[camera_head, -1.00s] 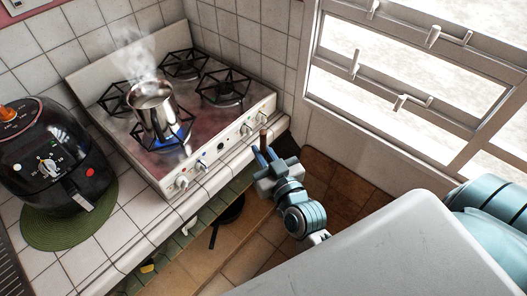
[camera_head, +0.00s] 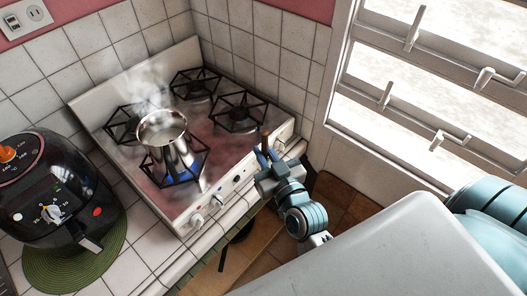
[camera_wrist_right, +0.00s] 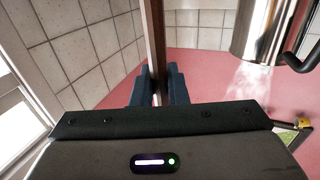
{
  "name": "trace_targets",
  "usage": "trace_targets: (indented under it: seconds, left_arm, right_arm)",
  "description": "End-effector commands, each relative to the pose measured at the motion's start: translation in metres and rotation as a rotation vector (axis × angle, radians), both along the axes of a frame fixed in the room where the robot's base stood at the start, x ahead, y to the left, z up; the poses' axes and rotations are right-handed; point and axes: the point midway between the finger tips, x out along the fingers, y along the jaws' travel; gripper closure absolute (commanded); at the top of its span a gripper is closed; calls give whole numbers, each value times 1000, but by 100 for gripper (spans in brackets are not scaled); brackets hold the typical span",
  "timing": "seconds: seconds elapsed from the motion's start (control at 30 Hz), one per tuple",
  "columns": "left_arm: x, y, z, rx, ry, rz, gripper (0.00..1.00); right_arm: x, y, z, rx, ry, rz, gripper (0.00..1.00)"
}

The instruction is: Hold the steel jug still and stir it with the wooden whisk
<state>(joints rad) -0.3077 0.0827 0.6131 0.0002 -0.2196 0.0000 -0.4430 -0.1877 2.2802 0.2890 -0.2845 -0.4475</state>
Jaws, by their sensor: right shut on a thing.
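The steel jug (camera_head: 163,140) stands upright on the front left burner of the stove, with pale contents inside and steam rising from it. The whisk's head cannot be made out. My left gripper is out of view.
The stove (camera_head: 195,208) has black burner grates and front knobs; a blue flame shows under the jug. A black air fryer (camera_head: 55,190) sits on a green mat (camera_head: 110,240) at left. A barred window (camera_head: 420,95) is at right.

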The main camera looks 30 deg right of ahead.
Motion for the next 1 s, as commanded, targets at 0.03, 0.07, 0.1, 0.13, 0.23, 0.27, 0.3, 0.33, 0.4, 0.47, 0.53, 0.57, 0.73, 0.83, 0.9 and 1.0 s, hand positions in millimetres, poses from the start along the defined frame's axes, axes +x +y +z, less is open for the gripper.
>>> trace_targets:
  seconds: [0.03, 0.07, 0.1, 0.13, 0.23, 0.27, 0.3, 0.33, 0.4, 0.47, 0.53, 0.57, 0.73, 0.83, 0.9, 1.0]
  left_arm:
    - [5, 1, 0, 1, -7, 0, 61]
    - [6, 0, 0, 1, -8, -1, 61]
    - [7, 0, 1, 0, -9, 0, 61]
    - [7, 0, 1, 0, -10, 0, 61]
    - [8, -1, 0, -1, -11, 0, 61]
    - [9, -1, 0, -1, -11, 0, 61]
    - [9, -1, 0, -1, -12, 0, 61]
    - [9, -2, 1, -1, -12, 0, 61]
    - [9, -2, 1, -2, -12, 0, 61]
    - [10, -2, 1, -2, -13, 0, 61]
    - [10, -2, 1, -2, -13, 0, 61]
    - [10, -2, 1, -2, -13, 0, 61]
    - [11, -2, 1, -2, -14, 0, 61]
    - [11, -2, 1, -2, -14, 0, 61]
    - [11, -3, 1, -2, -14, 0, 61]
    - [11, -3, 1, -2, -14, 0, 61]
  right_arm:
    - [-3, -2, 1, -2, 0, 1, 100]
    - [-5, -3, 2, -2, 1, 2, 100]
    - [-8, -5, 3, -4, 1, 4, 100]
    - [-10, -7, 4, -4, 0, 7, 100]
    - [-12, -14, 11, -8, -3, 21, 100]
    - [-10, -16, 15, -9, -6, 30, 100]
    - [-4, -17, 23, -9, -8, 49, 100]
    - [2, -17, 31, -8, -11, 66, 100]
    - [15, -13, 46, -4, -11, 102, 100]
    - [25, -10, 59, -5, -11, 135, 100]
    - [37, -5, 77, -5, -12, 174, 100]
    - [42, -3, 85, -5, -12, 192, 100]
    - [64, 10, 132, -6, -12, 292, 100]
    - [72, 17, 161, -8, -11, 347, 100]
    - [77, 23, 181, -8, -11, 384, 100]
    - [83, 32, 208, -6, -10, 442, 100]
